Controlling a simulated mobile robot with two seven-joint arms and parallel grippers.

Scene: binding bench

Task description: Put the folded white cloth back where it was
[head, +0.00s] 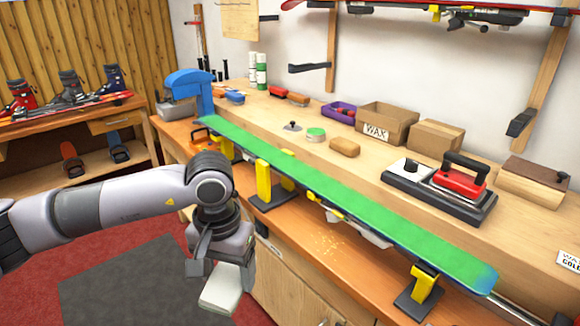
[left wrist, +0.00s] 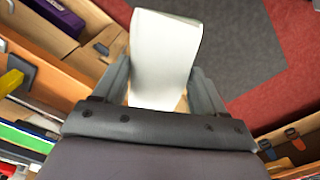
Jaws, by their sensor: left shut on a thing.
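The folded white cloth (head: 221,290) hangs from my left gripper (head: 221,266) in the head view, in front of the bench and over the floor. In the left wrist view the cloth (left wrist: 165,55) sticks out between the two fingers of the left gripper (left wrist: 163,85), which is shut on it. The cloth touches neither the bench nor the floor as far as I can see. My right gripper is in neither view.
A green-based ski (head: 350,200) lies along yellow-jawed vises (head: 266,185) on the bench. Behind it stand a red iron (head: 460,181), a cardboard wax box (head: 387,122) and a purple bin (head: 338,112). Pale shavings (head: 325,243) lie on the front ledge. A grey mat (head: 130,283) covers the red floor.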

